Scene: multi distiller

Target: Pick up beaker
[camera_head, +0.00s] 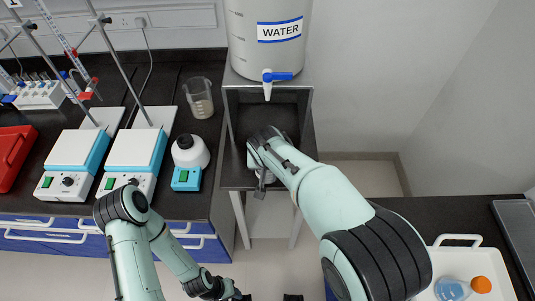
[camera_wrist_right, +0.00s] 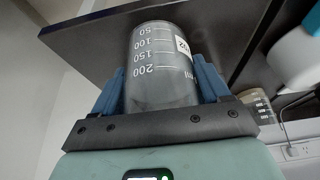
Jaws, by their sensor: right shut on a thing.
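A clear beaker (camera_wrist_right: 160,60) with white volume marks fills the middle of the right wrist view, between the two blue fingers of my right gripper (camera_wrist_right: 161,88). The gripper is shut on it. In the head view my right gripper (camera_head: 262,178) is at the dark stand below the water tank, and my arm hides most of it and the held beaker. A second beaker (camera_head: 199,98) with some contents stands on the black bench to the left. It also shows in the right wrist view (camera_wrist_right: 258,105). My left gripper (camera_head: 238,295) is at the bottom edge, its fingers unclear.
The water tank (camera_head: 240,45) with a blue-handled tap (camera_head: 270,78) is above the dark stand (camera_head: 300,150). Two hotplate stirrers (camera_head: 130,153) and a small mixer (camera_head: 189,160) stand on the left bench.

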